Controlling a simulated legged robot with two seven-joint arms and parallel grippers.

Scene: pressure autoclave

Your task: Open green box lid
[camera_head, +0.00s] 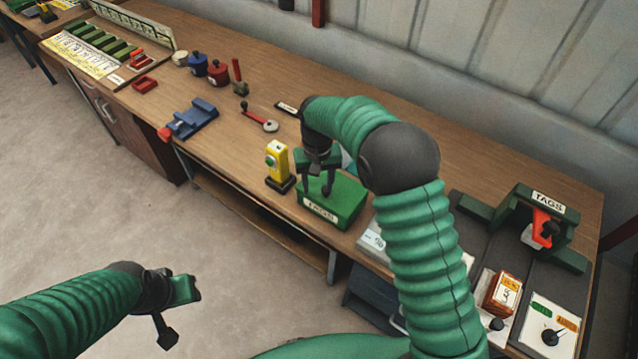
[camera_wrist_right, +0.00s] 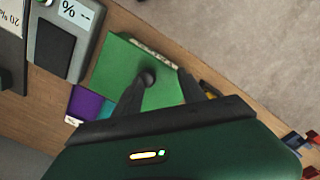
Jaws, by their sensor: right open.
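The green box (camera_head: 345,206) sits on the wooden bench near its front edge, with a white label on its front face. Its lid looks closed. My right gripper (camera_head: 316,187) points down over the box top, its two dark fingers spread apart. In the right wrist view the green box (camera_wrist_right: 118,62) lies beneath the fingers of my right gripper (camera_wrist_right: 165,82). A dark round knob shows by one finger; I cannot tell whether they touch. My left gripper (camera_head: 178,312) hangs over the floor at the lower left, away from the bench; its jaw opening is unclear.
A yellow device (camera_head: 277,163) stands close left of the box. A blue vise-like tool (camera_head: 190,120) lies farther left. A grey scale (camera_wrist_right: 70,30) is beside the box, and a green TAGS stand (camera_head: 535,220) is at the right. Bare bench lies left of the yellow device.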

